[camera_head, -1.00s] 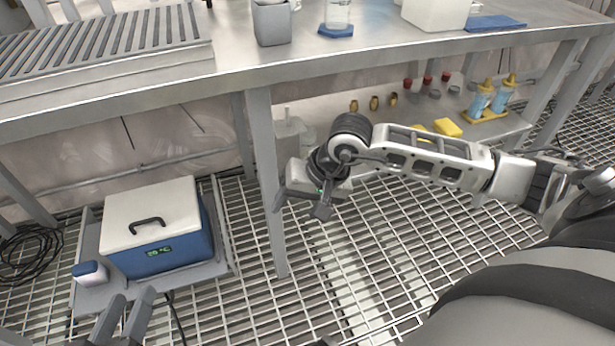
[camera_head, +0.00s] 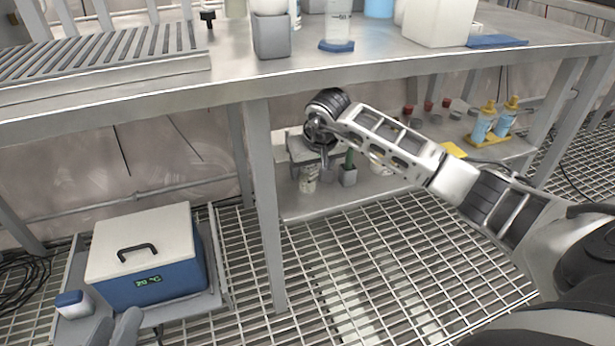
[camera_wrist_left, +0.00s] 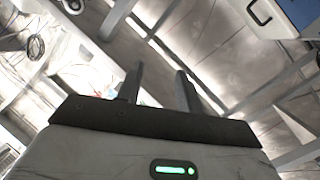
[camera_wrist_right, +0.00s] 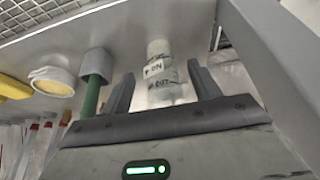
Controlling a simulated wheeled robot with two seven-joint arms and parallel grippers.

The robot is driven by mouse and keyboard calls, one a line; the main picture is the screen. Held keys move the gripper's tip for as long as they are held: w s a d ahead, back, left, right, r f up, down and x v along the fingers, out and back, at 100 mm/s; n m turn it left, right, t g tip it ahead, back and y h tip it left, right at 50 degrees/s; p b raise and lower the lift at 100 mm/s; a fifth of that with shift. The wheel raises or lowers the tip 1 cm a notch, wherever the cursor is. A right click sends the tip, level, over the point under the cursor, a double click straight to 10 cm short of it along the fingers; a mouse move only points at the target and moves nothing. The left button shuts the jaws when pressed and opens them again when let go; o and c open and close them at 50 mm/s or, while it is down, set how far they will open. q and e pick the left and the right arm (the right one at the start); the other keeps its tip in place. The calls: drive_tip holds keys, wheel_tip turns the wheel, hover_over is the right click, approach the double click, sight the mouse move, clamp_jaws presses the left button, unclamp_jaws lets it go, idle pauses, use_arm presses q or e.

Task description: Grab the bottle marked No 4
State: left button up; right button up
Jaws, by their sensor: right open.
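A white bottle (camera_wrist_right: 158,68) with dark lettering shows in the right wrist view, beyond and between the fingers of my right gripper (camera_wrist_right: 160,92). The lettering looks upside down and partly reads "No"; I cannot read the number. In the head view a small pale bottle (camera_head: 308,181) stands on the lower shelf, close under my right gripper (camera_head: 325,168), partly hidden. My right gripper is open with no visible grip on the bottle. My left gripper (camera_wrist_left: 160,88) is open and empty, away from the bench; its fingers (camera_head: 118,328) show at the lower left of the head view.
A grey cup (camera_head: 348,178) with a green item stands right of the bottle on the lower shelf (camera_head: 300,212). A table leg (camera_head: 262,190) is just left. The tabletop edge (camera_head: 400,68) overhangs. Blue spray bottles (camera_head: 482,124) stand farther right. A blue cooler (camera_head: 150,285) sits lower left.

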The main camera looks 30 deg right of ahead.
sight(308, 169)
drive_tip(key=shift+w+d+f, duration=0.1)
drive_tip(key=shift+w+f, duration=0.1)
drive_tip(key=shift+w, duration=0.65)
drive_tip(key=shift+b+x, duration=0.6)
drive_tip(key=shift+x, duration=0.7)
drive_tip(key=shift+s, duration=0.15)
drive_tip(key=c, duration=1.1)
use_arm(q)
drive_tip(key=shift+w+a+r+m+t+h, duration=0.15)
drive_tip(key=shift+w+r+m+t, duration=0.2)
drive_tip(key=shift+r, duration=0.2)
drive_tip(key=shift+w+r+m+t+h, duration=0.15)
drive_tip(key=shift+w+r+t, duration=0.1)
drive_tip(key=shift+r+t, duration=0.25)
use_arm(e)
drive_tip(key=shift+r, duration=0.15)
